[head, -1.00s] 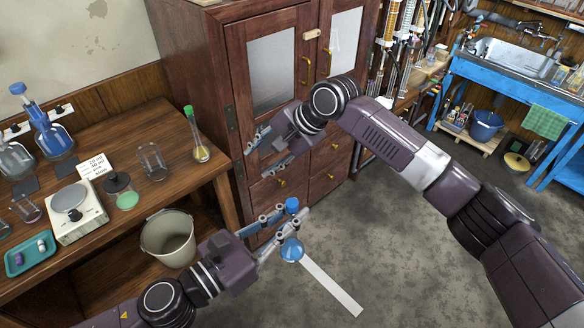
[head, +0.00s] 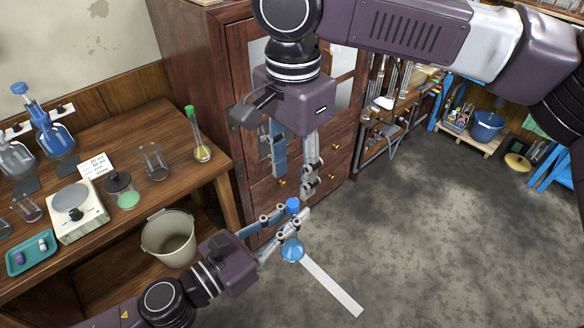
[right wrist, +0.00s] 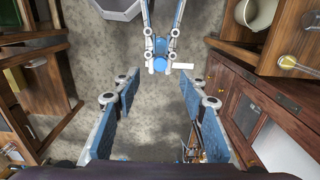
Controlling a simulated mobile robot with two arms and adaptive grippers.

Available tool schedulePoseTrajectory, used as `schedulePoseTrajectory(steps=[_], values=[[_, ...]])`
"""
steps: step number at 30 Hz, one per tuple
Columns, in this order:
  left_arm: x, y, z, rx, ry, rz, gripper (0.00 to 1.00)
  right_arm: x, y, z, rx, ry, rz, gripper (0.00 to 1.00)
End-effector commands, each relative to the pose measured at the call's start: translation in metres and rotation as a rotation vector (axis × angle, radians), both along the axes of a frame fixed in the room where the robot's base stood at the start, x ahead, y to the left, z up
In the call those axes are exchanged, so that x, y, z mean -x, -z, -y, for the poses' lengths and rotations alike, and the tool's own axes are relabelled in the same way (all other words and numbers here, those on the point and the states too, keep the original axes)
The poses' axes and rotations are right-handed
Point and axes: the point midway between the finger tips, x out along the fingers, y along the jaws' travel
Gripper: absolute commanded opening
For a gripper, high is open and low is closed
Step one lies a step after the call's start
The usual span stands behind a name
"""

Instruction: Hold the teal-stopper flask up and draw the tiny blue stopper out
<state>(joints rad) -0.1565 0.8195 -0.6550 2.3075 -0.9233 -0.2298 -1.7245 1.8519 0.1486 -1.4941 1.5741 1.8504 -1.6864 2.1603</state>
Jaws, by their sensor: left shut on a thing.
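A small flask with a rounded blue body (head: 292,250) is held upright in the air by my left gripper (head: 291,222), which is shut on its neck. Its blue stopper (head: 293,205) sits on top, above the left fingers. In the right wrist view the stopper (right wrist: 160,63) shows between the left gripper's fingertips. My right gripper (head: 295,182) is open and empty, fingers pointing down, just above the stopper. In the right wrist view its open fingers (right wrist: 159,88) stand to both sides, with the stopper a little beyond them near the centre line.
A pale strip (head: 332,288) shows beside the flask; I cannot tell its height. The wooden bench (head: 120,228) at left bears a scale (head: 78,215), a teal tray (head: 30,257) and glassware. A bucket (head: 168,240) stands near it. The cabinet (head: 190,70) is behind my grippers.

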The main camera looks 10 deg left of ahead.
Motion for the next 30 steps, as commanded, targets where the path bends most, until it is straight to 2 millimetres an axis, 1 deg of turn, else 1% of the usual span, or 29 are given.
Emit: schedulePoseTrajectory(steps=[5, 12, 16, 21, 30], values=[[0.0, -0.001, 0.0, 0.001, 0.0, 0.001, 0.0, 0.001, 0.017, 0.001, 0.002, 0.0, -0.003, 0.39], [0.0, -0.001, 0.0, 0.001, 0.0, 0.001, 0.0, 0.001, 0.047, 0.0, -0.001, -0.001, -0.004, 0.39], [0.0, -0.001, 0.0, 0.001, 0.0, 0.001, 0.0, 0.001, 0.058, 0.0, -0.002, -0.001, -0.004, 0.39], [0.0, -0.001, 0.0, 0.001, 0.0, 0.001, 0.0, 0.0, 0.066, 0.0, -0.002, -0.001, -0.001, 0.39], [0.0, -0.001, 0.0, 0.001, 0.0, 0.001, 0.0, 0.0, 0.067, 0.0, -0.002, -0.001, -0.001, 0.39]])
